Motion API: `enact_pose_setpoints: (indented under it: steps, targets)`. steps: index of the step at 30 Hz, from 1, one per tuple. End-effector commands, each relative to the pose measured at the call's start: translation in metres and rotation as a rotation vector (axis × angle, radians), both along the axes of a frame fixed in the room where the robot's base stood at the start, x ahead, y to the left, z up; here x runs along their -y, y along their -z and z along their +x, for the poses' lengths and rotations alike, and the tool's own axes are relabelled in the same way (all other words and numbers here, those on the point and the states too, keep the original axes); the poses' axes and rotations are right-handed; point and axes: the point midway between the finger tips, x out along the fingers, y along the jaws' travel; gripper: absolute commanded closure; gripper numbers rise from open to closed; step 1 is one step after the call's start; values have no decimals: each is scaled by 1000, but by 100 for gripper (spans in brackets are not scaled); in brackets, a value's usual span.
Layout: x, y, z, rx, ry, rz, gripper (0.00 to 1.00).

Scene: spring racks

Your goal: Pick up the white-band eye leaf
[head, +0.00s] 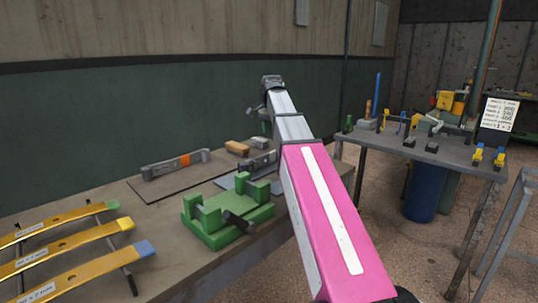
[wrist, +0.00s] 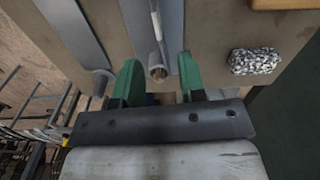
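In the wrist view, my gripper (wrist: 157,82) has two green fingers spread apart. The rolled eye of a grey leaf (wrist: 158,73) lies between them, with gaps showing beside it. A pale stripe runs along this leaf above the eye; I take it for the white-band eye leaf. A second grey leaf with a rolled eye (wrist: 82,40) lies to the left, outside the fingers. In the head view, dark grey leaf pieces (head: 258,163) lie on the bench, partly behind my arm. My fingertips are not clear there.
A green fixture (head: 228,212) stands at the bench front. Yellow leaves (head: 75,252) lie at left. A leaf with an orange band (head: 178,163) lies on a dark mat. A speckled block (wrist: 255,61) lies right of my gripper. Another table (head: 435,150) stands at right.

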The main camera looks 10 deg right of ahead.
Motion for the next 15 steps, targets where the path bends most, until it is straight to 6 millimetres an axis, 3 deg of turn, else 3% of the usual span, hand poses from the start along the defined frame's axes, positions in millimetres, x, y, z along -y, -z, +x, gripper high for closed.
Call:
enact_pose_setpoints:
  steps: [9, 15]
  targets:
    - [0, 40, -2, -3, 0, 0, 63]
    - [0, 56, -1, 0, 0, 0, 63]
